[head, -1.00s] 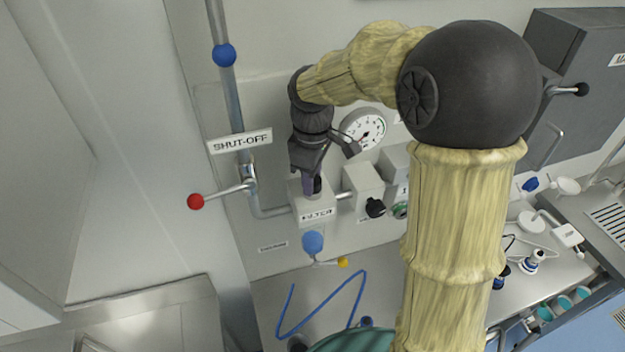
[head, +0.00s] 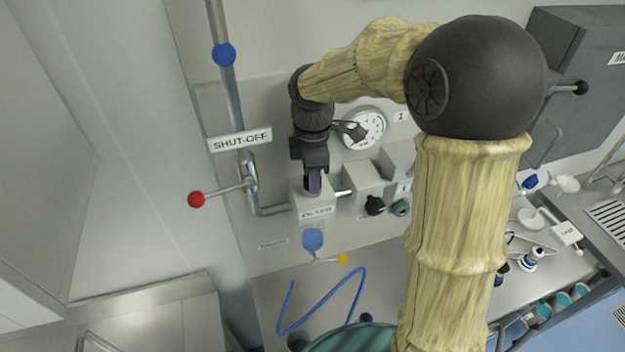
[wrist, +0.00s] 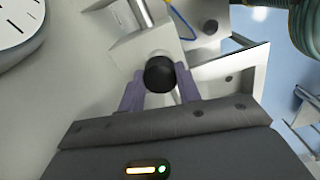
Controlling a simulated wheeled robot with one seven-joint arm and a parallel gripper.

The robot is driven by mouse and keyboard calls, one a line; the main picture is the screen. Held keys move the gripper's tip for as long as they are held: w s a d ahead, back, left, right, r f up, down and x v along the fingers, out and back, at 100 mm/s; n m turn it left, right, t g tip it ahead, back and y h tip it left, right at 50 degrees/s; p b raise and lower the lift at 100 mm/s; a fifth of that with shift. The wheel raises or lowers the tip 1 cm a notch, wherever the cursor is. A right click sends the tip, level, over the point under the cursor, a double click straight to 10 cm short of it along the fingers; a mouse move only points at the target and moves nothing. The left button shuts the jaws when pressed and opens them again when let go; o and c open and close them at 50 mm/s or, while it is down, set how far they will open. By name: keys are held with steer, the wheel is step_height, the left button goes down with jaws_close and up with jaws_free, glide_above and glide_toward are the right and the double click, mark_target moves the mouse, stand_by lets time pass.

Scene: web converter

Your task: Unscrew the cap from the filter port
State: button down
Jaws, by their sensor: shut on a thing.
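The filter housing (head: 313,214) is a pale box labelled FILTER on the wall panel, with a blue bowl (head: 313,239) below it. My gripper (head: 313,184) points down onto the top of the housing. In the wrist view, the black round cap (wrist: 160,74) sits on the filter port between the purple fingers of my gripper (wrist: 161,90). The fingers are shut on the cap, one on each side. In the head view the fingers hide the cap. Whether the cap has lifted off the port cannot be told.
A red-knobbed shut-off lever (head: 196,199) stands left of the filter. A pressure gauge (head: 363,130) and a regulator block with a black knob (head: 375,205) are close on the right. A blue hose (head: 335,288) lies on the bench below.

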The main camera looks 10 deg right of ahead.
steer(key=c, duration=1.1)
jaws_free()
steer(key=shift+a, duration=0.15)
steer(key=shift+o, duration=0.2)
steer(key=m, duration=0.3)
steer(key=shift+m, duration=0.6)
steer(key=m, duration=0.3)
steer(key=shift+w+m, duration=0.1)
steer(key=shift+m, duration=0.2)
